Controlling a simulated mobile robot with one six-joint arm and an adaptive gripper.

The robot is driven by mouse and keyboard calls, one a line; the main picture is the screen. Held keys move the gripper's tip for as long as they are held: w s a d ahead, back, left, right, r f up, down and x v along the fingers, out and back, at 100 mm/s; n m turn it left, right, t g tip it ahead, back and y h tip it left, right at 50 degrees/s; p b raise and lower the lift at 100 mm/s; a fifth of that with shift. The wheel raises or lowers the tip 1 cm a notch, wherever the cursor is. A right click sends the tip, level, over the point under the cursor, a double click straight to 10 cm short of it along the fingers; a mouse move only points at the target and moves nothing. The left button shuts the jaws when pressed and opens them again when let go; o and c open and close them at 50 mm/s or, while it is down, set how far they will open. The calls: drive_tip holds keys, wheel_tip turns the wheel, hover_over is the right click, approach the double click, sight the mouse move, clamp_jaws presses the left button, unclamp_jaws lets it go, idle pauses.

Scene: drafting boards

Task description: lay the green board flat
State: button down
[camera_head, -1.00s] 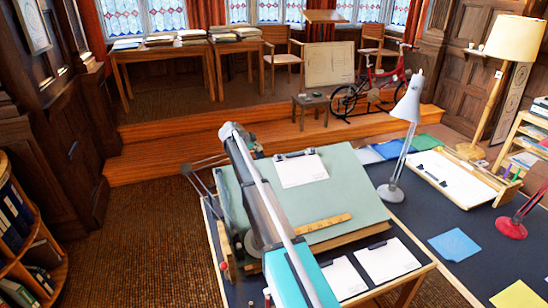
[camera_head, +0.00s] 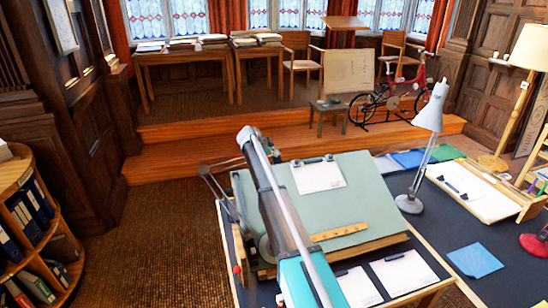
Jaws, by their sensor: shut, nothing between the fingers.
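The green board (camera_head: 350,205) is a large pale green drafting board with a wooden lower edge, near the middle of the head view. It looks tilted, its far edge higher than its near edge, above a dark-topped desk (camera_head: 452,222). A white sheet (camera_head: 318,176) is clipped near its top, and a yellow wooden ruler (camera_head: 340,231) lies near its lower edge. My teal and grey arm rises from the bottom and crosses in front of the board's left part, hiding some of it. I cannot make out my gripper or its fingers.
A jointed metal linkage (camera_head: 214,183) stands at the board's left side. A grey desk lamp (camera_head: 430,110) stands right of it. White sheets (camera_head: 403,272) and a blue folder (camera_head: 474,260) lie on the desk. A round bookshelf (camera_head: 40,235) is at left; carpet is clear between.

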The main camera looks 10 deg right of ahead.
sight(285, 164)
drive_tip(key=b+x, duration=0.6)
drive_tip(key=x, duration=0.3)
drive_tip(key=shift+w+d+f, duration=0.15)
drive_tip(key=shift+f, duration=0.1)
drive_tip(key=shift+w+f+b, duration=0.3)
drive_tip(key=shift+f+b, duration=0.5)
drive_tip(key=shift+b, duration=0.1)
drive_tip(key=shift+w+f+b, duration=0.35)
drive_tip(key=shift+f+b, duration=0.45)
drive_tip(key=shift+b, duration=0.05)
